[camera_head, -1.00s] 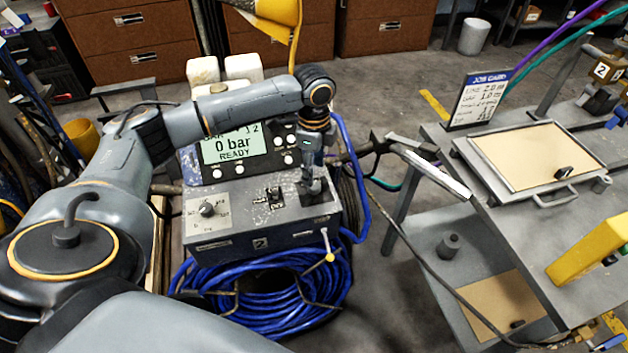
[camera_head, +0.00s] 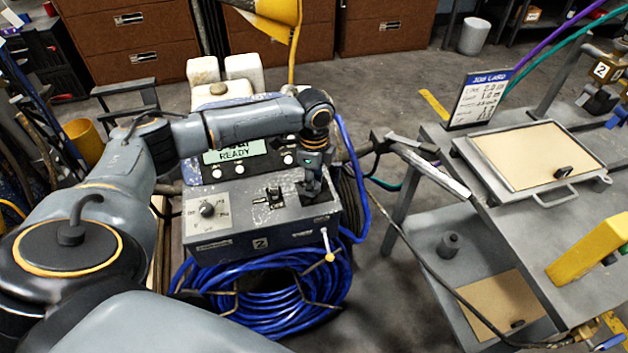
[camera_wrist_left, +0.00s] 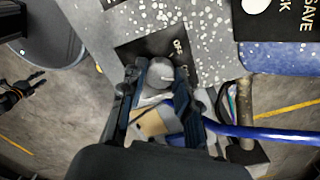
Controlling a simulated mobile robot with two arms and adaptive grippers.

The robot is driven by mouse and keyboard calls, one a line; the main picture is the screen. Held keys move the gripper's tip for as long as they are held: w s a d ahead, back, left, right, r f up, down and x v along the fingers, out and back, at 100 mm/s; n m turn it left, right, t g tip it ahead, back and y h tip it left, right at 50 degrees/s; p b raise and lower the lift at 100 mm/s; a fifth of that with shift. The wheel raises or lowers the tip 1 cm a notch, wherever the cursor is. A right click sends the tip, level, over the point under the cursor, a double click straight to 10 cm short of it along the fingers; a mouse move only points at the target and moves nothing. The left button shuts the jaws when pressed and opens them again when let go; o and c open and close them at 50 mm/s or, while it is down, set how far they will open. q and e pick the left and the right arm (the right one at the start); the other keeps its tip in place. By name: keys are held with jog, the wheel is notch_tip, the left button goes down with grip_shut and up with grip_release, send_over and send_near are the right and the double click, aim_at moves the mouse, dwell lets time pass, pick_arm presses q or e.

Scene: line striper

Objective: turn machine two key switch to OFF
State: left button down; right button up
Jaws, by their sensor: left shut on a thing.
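Machine two is a grey control box (camera_head: 262,243) marked 2, with a lit READY display (camera_head: 236,153) partly covered by my left arm. My left gripper (camera_head: 311,188) points down at the right end of its top panel, over a black plate. In the left wrist view my left gripper (camera_wrist_left: 163,100) is shut on a rounded grey piece (camera_wrist_left: 160,72), apparently the key switch, beside the black plate (camera_wrist_left: 150,47) with partly hidden lettering. The switch's exact angle is hidden. A dark gripper at the left edge of that view (camera_wrist_left: 20,90) looks like my right one; its jaw state is unclear.
A knob (camera_head: 208,210) and a toggle switch (camera_head: 273,195) sit left of my gripper on the same panel. A coiled blue hose (camera_head: 265,295) hangs at the box's front. A grey cart (camera_head: 480,225) with a job card (camera_head: 479,98) stands right.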

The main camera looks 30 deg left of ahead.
pick_arm(q)
jog(key=shift+r+n+p, duration=0.15)
jog(key=shift+n+p, duration=0.15)
jog(key=shift+p, duration=0.45)
jog(key=n+p, duration=0.7)
jog(key=p, duration=0.3)
jog(key=shift+s+d+r, duration=0.1)
jog(key=shift+f+n+p, duration=0.15)
jog(key=shift+n+p, duration=0.85)
jog(key=shift+n, duration=0.1)
jog(key=shift+f+n+p, duration=0.1)
jog(key=shift+n+p, duration=0.85)
jog(key=shift+n, duration=0.15)
jog(key=c, duration=1)
grip_release()
notch_tip(320, 180, up, 12)
